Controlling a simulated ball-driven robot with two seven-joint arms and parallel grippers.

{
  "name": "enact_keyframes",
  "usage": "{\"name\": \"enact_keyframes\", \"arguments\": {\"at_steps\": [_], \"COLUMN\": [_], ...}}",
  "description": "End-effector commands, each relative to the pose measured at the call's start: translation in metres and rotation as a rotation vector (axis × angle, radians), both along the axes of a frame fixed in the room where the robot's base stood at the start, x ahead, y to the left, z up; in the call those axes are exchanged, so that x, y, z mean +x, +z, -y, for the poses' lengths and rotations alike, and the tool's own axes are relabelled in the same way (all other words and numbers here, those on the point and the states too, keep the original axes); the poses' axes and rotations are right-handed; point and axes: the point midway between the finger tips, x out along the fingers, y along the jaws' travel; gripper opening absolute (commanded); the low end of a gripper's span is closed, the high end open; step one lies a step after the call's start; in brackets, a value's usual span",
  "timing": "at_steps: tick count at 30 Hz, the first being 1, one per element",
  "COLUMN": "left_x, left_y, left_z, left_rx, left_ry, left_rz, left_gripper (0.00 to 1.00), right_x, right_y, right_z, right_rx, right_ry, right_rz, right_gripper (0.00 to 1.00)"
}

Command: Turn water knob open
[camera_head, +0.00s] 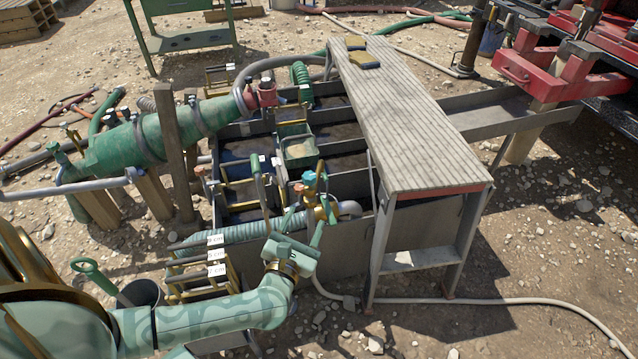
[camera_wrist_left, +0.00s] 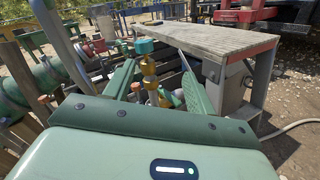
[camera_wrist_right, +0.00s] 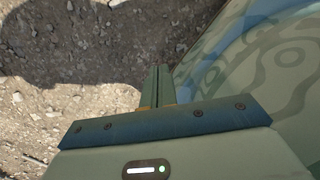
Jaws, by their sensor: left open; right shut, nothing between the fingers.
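A teal water knob (camera_head: 309,178) tops a brass valve and pipe (camera_head: 310,196) at the near edge of the mud tank (camera_head: 340,188). An orange-red knob (camera_head: 298,187) sits close beside it. My left gripper (camera_head: 303,226) is open and empty, with its fingers on the near side of the valve. In the left wrist view the teal knob (camera_wrist_left: 145,46) and the brass pipe (camera_wrist_left: 149,75) show between and beyond the fingers. I cannot tell whether a finger touches the pipe. My right gripper (camera_wrist_right: 158,88) is shut and empty over bare ground, away from the valve.
A grey plank walkway (camera_head: 410,115) stands over the tank to the right of the valve. A green ribbed hose (camera_head: 235,234) and a rack with labels (camera_head: 200,272) lie to the left. A dark bucket (camera_head: 140,293) stands near my left arm. Open gravel lies at the lower right.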

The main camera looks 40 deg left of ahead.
Motion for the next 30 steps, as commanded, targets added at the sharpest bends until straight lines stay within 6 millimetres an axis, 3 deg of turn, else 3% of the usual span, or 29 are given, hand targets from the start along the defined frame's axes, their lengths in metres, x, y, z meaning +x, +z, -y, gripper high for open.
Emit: {"name": "enact_keyframes", "arguments": {"at_steps": [3, 8, 21, 30], "left_x": [-0.004, 0.004, 0.099, 0.138], "left_y": [0.005, 0.005, 0.000, 0.002], "left_z": [-0.011, -0.019, -0.061, -0.078], "left_rx": [-0.265, -0.343, -0.332, -0.333], "left_ry": [0.085, 0.112, 0.111, 0.109], "left_rz": [0.067, 0.087, 0.083, 0.082], "left_gripper": [0.55, 0.55, 0.55, 0.55], "right_x": [0.000, -0.004, 0.004, 0.010], "right_y": [0.001, -0.002, -0.024, -0.033], "right_z": [0.002, 0.003, 0.021, 0.028], "right_rx": [-0.002, -0.003, -0.032, -0.046], "right_ry": [0.001, 0.005, 0.069, 0.101], "right_rz": [0.001, -0.009, -0.035, -0.047], "right_gripper": [0.00, 0.00, 0.00, 0.00]}}
